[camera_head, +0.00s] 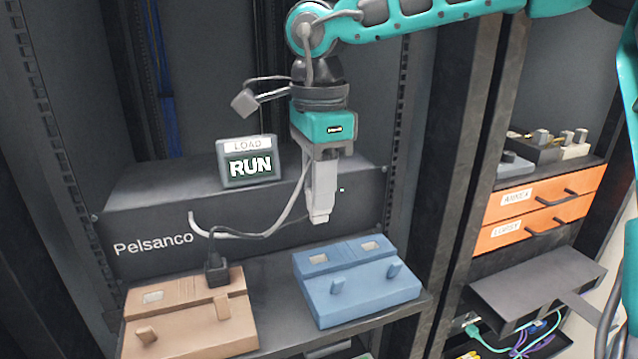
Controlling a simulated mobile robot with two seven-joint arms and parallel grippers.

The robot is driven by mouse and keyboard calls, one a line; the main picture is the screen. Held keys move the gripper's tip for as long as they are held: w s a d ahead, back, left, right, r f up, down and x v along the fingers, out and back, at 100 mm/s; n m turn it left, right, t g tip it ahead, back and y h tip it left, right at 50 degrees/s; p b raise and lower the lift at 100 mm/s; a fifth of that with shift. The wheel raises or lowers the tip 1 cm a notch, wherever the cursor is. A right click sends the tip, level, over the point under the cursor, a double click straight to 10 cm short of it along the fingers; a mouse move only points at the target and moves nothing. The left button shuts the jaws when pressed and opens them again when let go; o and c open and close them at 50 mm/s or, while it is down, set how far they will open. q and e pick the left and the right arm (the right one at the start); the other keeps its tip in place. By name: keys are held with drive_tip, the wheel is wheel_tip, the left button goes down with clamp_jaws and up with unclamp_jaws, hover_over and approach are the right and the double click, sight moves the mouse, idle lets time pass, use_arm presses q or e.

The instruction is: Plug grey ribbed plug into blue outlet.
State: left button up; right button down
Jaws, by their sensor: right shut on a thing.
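My right gripper (321,190) points straight down, above and behind the blue outlet. It is shut on the grey ribbed plug (320,217), a small light grey piece at the fingertips. The fingers hide part of the plug, and its ribs are too small to make out. A grey cable runs from near the fingers down and left along the Pelsanco unit's front. The blue outlet (362,297) is a block on the shelf with two light sockets along its back and two raised tabs in front. The plug is above it and apart from it. My left gripper is not in view.
A tan outlet (205,329) stands left of the blue one, with a black plug (216,269) in its right socket. A LOAD RUN display (250,162) sits on the dark Pelsanco unit (150,215). Rack posts (470,170) and orange drawers (541,208) stand at right.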

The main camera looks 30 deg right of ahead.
sight(319, 221)
drive_tip(key=shift+f+b, duration=1.75)
drive_tip(key=shift+f, duration=0.45)
drive_tip(key=shift+f+b, duration=0.3)
drive_tip(key=shift+f, duration=0.4)
drive_tip(key=shift+b, duration=0.45)
drive_tip(key=shift+f+b, duration=1.15)
drive_tip(key=shift+f, duration=0.2)
drive_tip(key=c, duration=0.9)
unclamp_jaws()
